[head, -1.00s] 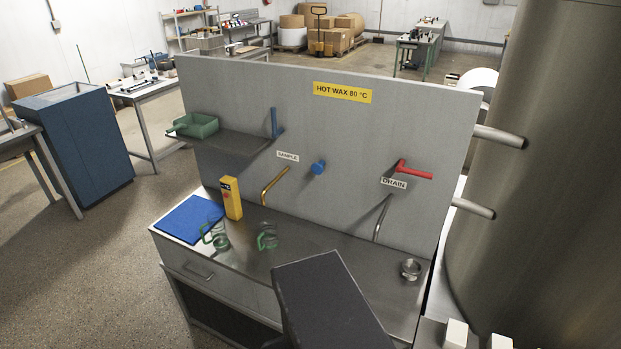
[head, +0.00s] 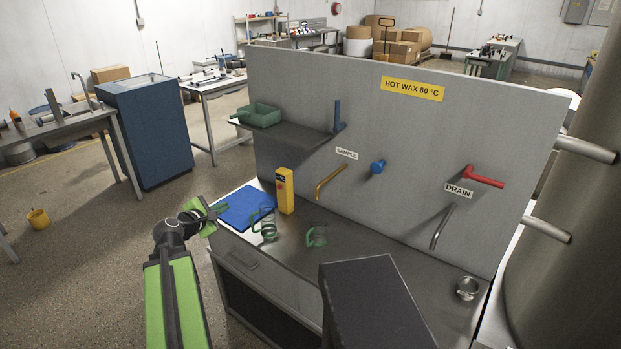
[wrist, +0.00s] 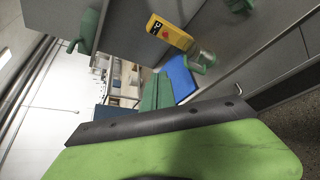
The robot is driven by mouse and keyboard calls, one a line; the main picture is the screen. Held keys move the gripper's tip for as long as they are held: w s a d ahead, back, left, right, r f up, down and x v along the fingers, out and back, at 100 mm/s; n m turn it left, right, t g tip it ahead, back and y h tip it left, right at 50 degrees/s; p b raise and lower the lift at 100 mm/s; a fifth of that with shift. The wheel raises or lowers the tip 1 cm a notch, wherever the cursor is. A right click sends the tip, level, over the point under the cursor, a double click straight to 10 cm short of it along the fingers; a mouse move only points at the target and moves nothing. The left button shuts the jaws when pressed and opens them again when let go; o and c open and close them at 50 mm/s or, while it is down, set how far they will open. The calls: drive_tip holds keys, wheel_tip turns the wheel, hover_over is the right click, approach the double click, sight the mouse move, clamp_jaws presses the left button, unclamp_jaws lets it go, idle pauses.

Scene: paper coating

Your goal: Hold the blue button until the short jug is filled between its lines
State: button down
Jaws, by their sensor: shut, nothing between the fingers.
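The blue button (head: 377,166) sticks out of the grey panel, right of the brass sample spout (head: 330,181). The short jug (head: 317,235), clear with a green handle, stands on the steel bench in front of the spout; I cannot tell if it is directly below or holds any liquid. A taller clear jug (head: 266,222) with a green handle stands left of it, by the blue mat (head: 243,207). My gripper (head: 212,211) is shut and empty at the bench's left end, far from the button. In the wrist view, a jug (wrist: 203,62) shows beyond the green finger.
A yellow box with a red button (head: 285,191) stands behind the jugs. A metal cup (head: 467,288) stands at the bench's right.

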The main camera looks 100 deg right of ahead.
drive_tip(key=s+a+r+n+g, duration=0.1)
drive_tip(key=s+a+n+g, duration=0.1)
drive_tip(key=s, duration=1.1)
drive_tip(key=s+a+r+n+g+b, duration=0.1)
drive_tip(key=s+r+n+g, duration=0.1)
drive_tip(key=s, duration=1.1)
drive_tip(key=s+a+r+n+g+b, duration=0.1)
drive_tip(key=s+a+r+n+g, duration=0.1)
drive_tip(key=s, duration=1.1)
drive_tip(key=shift+s+a+g, duration=0.2)
drive_tip(key=shift+a+g, duration=0.1)
drive_tip(key=shift+g, duration=0.2)
drive_tip(key=shift+r, duration=0.1)
